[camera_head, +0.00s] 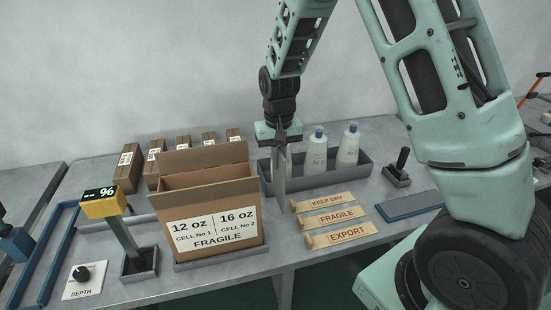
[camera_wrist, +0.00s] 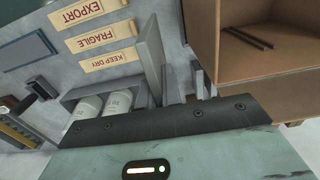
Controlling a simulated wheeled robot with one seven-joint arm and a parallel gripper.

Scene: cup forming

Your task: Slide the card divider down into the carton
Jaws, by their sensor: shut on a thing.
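The carton (camera_head: 212,205) is a brown open-topped box on the bench, left of centre, with a label reading 12 oz, 16 oz and FRAGILE. In the wrist view, its inside (camera_wrist: 265,45) shows at the upper right, with dark narrow strips on an inner surface. My gripper (camera_head: 281,142) is to the right of the carton, shut on the card divider (camera_head: 281,180), a thin grey panel hanging roughly upright. The divider also shows in the wrist view (camera_wrist: 151,52). It is outside the carton and apart from it. The fingertips' grip is partly hidden.
A grey tray (camera_head: 359,180) with white bottles stands behind and right of the divider. KEEP DRY, FRAGILE and EXPORT label strips (camera_head: 338,216) lie in front. A yellow display on a post (camera_head: 104,204) stands left of the carton. Small brown boxes (camera_head: 128,168) line the back.

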